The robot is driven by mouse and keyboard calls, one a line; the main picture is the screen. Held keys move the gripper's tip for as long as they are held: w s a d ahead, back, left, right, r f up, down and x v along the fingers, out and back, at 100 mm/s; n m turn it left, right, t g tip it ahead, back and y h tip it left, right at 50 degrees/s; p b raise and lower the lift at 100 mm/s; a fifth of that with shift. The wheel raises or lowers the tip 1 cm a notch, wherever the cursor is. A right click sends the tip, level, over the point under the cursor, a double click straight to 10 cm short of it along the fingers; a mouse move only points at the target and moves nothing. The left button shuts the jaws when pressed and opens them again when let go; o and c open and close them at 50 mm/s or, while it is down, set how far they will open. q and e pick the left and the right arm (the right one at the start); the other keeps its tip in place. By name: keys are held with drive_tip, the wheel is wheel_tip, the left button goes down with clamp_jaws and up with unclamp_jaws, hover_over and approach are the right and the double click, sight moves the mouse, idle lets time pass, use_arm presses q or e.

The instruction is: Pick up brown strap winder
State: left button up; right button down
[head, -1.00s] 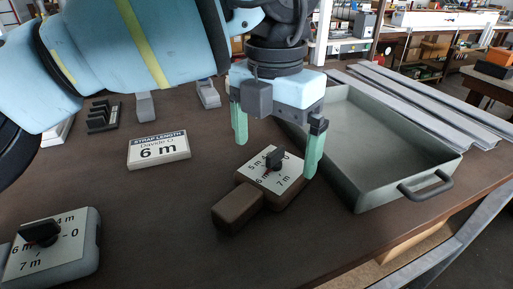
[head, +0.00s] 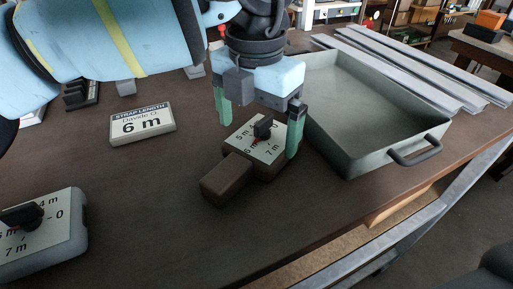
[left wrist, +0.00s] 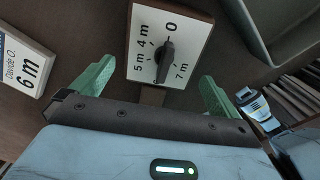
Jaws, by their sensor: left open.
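The brown strap winder (head: 228,180) lies on the dark table, with a white dial face and a black knob on top. In the left wrist view its dial plate (left wrist: 150,45) shows ahead of the fingers, with its handle partly hidden behind my gripper body. My left gripper (head: 258,138) is open and empty, pointing down over the winder, with one green finger on either side of the dial part in the head view. In the left wrist view the two fingers (left wrist: 155,90) stand wide apart. I cannot tell whether they touch it. My right gripper is not in view.
A grey tray (head: 350,165) with a handle stands close to the right of the winder. A grey winder (head: 60,245) lies at the front left. A sign reading 6 m (head: 142,124) stands behind left. Metal profiles (head: 420,75) lie at the back right.

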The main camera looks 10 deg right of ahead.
sight(256, 138)
use_arm(q)
wheel_tip(256, 138, down, 4)
drive_tip(key=shift+r, duration=0.1)
drive_tip(key=c, duration=0.9)
drive_tip(key=shift+r, duration=0.1)
drive_tip(key=shift+r, duration=0.75)
wheel_tip(256, 138, up, 2)
drive_tip(key=shift+r, duration=0.1)
drive_tip(key=s+a, duration=0.2)
drive_tip(key=s, duration=0.2)
drive_tip(key=s+a+b, duration=0.1)
drive_tip(key=s+a, duration=0.1)
drive_tip(key=s, duration=0.3)
drive_tip(key=s+a+r, duration=0.1)
drive_tip(key=s+a, duration=0.1)
drive_tip(key=s, duration=0.2)
drive_tip(key=shift+s+a+b, duration=0.15)
drive_tip(key=shift+a+b, duration=0.05)
drive_tip(key=shift+b, duration=0.2)
drive_tip(key=shift+s+a, duration=0.3)
drive_tip(key=shift+s, duration=0.3)
